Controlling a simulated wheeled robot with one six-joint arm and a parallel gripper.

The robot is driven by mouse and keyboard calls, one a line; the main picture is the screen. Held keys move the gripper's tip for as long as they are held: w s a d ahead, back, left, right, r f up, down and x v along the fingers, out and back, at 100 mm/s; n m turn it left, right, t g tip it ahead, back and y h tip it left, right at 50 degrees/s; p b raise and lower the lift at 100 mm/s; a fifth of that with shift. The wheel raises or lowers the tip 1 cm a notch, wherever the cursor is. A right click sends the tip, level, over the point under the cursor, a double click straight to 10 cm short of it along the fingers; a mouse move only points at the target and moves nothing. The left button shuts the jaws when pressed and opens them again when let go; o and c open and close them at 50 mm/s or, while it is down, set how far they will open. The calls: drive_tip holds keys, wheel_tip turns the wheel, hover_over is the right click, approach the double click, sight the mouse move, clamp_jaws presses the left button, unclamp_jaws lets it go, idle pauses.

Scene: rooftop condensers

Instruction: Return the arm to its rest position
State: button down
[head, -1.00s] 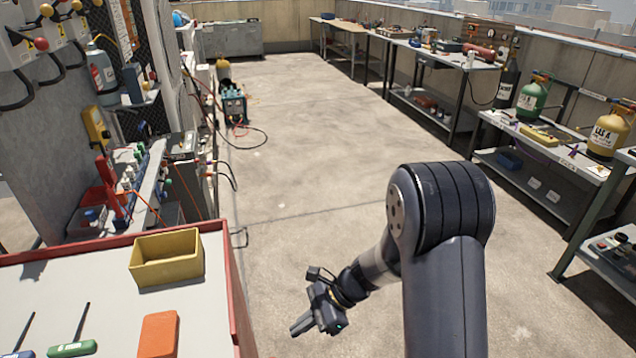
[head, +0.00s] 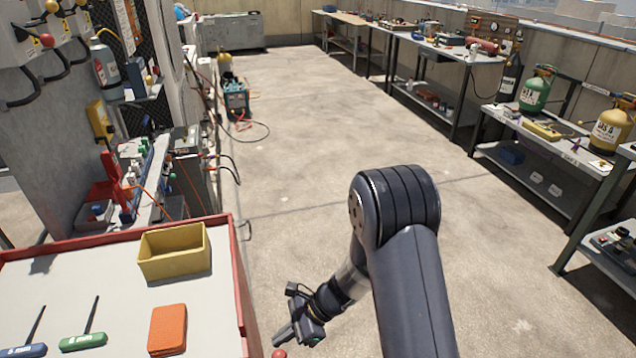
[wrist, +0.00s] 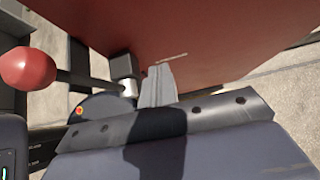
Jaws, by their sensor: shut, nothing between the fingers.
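My gripper (head: 280,340) hangs low at the bottom centre of the head view, to the right of the red-edged cart (head: 235,290). My arm bends down and to the left towards it. In the wrist view the grey fingers (wrist: 157,84) are together with nothing between them. They show against the cart's red side (wrist: 215,30), above a dark surface that seems to be my own body. I cannot tell whether they touch anything.
A red ball (wrist: 28,68) on a dark stalk is at the left of the wrist view. Open floor (head: 310,150) lies ahead; benches line the right.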

drive_tip(key=w+d+r, duration=0.2)
drive_tip(key=d, duration=0.7)
drive_tip(key=w+d+r+p, duration=0.1)
drive_tip(key=w+d, duration=0.2)
drive_tip(key=d, duration=0.6)
drive_tip(key=shift+w+d+r+p, duration=0.15)
drive_tip(key=shift+d+r+p, duration=0.15)
drive_tip(key=shift+d+r, duration=0.1)
